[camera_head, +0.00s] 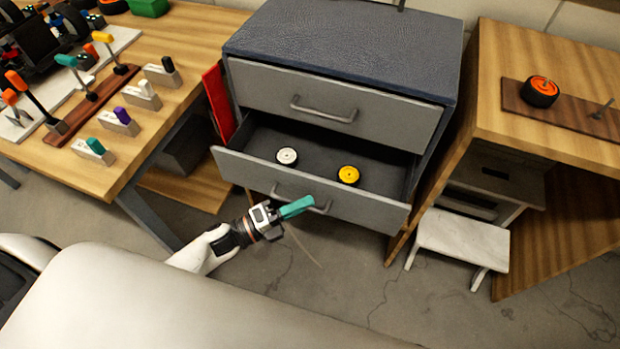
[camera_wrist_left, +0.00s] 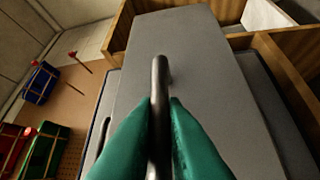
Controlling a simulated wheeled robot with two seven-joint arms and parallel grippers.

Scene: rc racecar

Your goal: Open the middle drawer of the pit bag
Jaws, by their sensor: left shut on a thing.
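The pit bag (camera_head: 340,40) is a grey drawer cabinet with a dark padded top. Its middle drawer (camera_head: 375,206) is pulled out, showing a white-hubbed wheel (camera_head: 287,157) and a yellow-hubbed wheel (camera_head: 349,175) inside. The upper drawer (camera_head: 390,112) is closed. My left gripper (camera_head: 298,207) has teal fingers and is at the middle drawer's handle (camera_head: 325,206). In the left wrist view, the fingers (camera_wrist_left: 160,115) are shut on the handle bar (camera_wrist_left: 160,80), one on each side. My right gripper is not in view.
A wooden workbench (camera_head: 190,30) with screwdrivers and labelled blocks stands at the left. At the right, a wooden desk (camera_head: 500,60) holds an orange-hubbed wheel (camera_head: 540,91) on a brown board. A white stool (camera_head: 462,238) stands below it. Bare concrete floor (camera_head: 340,275) lies before the drawer.

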